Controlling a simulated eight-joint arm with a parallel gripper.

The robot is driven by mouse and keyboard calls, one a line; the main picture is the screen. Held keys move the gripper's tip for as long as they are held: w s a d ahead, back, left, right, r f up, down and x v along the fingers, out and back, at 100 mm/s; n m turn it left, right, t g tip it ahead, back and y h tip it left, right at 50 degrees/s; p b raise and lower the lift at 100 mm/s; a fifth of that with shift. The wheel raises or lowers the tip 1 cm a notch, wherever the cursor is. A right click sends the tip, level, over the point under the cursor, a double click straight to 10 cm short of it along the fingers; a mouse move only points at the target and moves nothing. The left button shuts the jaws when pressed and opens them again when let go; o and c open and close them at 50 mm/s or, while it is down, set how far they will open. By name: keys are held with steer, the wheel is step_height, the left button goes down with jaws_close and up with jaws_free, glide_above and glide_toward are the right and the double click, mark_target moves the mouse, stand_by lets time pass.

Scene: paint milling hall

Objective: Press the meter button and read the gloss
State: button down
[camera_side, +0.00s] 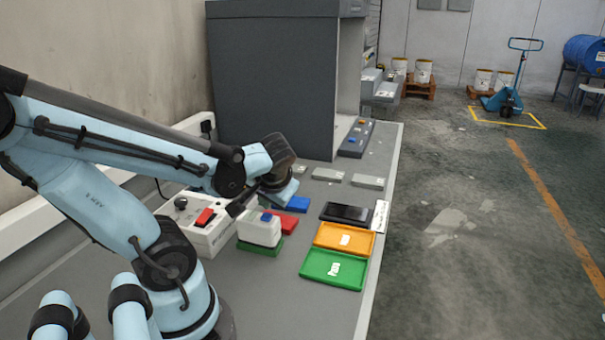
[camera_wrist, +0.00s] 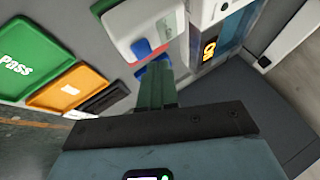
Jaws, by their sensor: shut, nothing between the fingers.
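A small white unit with a blue button on top (camera_side: 262,230) stands on a green pad in the side view, and I take it to be the meter. A white body with a blue part (camera_wrist: 147,18) shows at the top of the wrist view, above my fingers. No gloss figure is readable on the white unit.
A white box with a red switch (camera_side: 205,217) stands left of the white unit. Green (camera_side: 334,270) and orange (camera_side: 344,239) trays and a dark tray (camera_side: 347,212) lie to the right. A grey booth (camera_side: 272,80) stands behind. Small grey plates (camera_side: 328,174) lie before it.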

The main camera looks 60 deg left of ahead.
mark_target(268, 217)
steer(key=shift+f, duration=0.2)
steer(key=shift+f, duration=0.2)
steer(key=shift+f, duration=0.45)
stand_by(0.6)
steer(key=shift+r, duration=0.9)
steer(key=shift+r, duration=2.5)
